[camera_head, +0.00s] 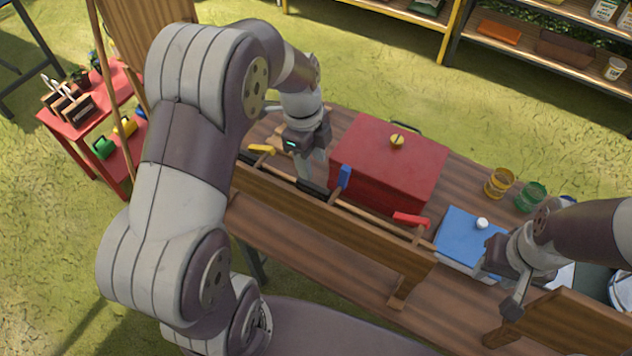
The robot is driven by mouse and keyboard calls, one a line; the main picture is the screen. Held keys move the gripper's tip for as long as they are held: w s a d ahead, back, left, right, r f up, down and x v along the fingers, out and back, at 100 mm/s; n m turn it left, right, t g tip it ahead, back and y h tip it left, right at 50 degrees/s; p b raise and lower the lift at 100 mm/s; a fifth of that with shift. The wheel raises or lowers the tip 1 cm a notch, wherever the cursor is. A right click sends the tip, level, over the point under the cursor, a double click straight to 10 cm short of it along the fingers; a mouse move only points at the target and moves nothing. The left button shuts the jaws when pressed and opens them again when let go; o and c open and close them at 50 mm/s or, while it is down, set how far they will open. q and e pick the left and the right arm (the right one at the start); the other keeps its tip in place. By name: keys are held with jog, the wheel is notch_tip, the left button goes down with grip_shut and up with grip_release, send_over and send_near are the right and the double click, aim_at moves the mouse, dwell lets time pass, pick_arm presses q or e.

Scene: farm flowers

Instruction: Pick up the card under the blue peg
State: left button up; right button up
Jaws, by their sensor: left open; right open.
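A blue peg (344,177) stands at a thin wooden rail on the table, beside the red box. No card can be clearly made out under it; the long wooden board in front may hide that spot. A yellow peg (261,149) lies further left and a red peg (411,219) further right along the rail. My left gripper (309,177) points down just left of the blue peg, apart from it, open, with nothing seen in it. My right gripper (511,300) is open near the blue-lidded box, its fingers partly hidden.
A red box (391,160) with a yellow knob stands behind the rail. A blue-lidded box (467,234), a yellow cup (499,183) and a green cup (531,196) stand to the right. The long wooden board (330,230) runs along the front; bare tabletop lies before it.

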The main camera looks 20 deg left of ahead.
aim_at(313, 185)
pick_arm(q)
jog(key=shift+s+d+f, duration=0.2)
jog(key=shift+s+f, duration=0.1)
jog(key=shift+f, duration=0.2)
jog(key=shift+s+d+f, duration=0.2)
jog(key=shift+s+f, duration=0.05)
jog(key=shift+f, duration=0.25)
jog(key=f+p, duration=0.1)
jog(key=f, duration=0.1)
jog(key=f+p, duration=0.1)
jog(key=w+f+p, duration=0.1)
jog(key=f, duration=0.1)
jog(key=shift+a+f, duration=0.35)
jog(key=shift+f, duration=0.25)
jog(key=shift+s+d, duration=0.15)
pick_arm(e)
jog(key=r, duration=0.3)
jog(key=shift+s+d+r, duration=0.25)
jog(key=shift+s+d, duration=0.05)
pick_arm(q)
jog(key=shift+f, duration=0.15)
pick_arm(e)
jog(key=shift+w+a+f, duration=0.1)
jog(key=shift+w+f, duration=0.05)
jog(key=shift+f, duration=0.05)
pick_arm(q)
jog(key=shift+f+b, duration=0.1)
jog(key=shift+b, duration=0.3)
pick_arm(e)
jog(key=shift+f, duration=0.1)
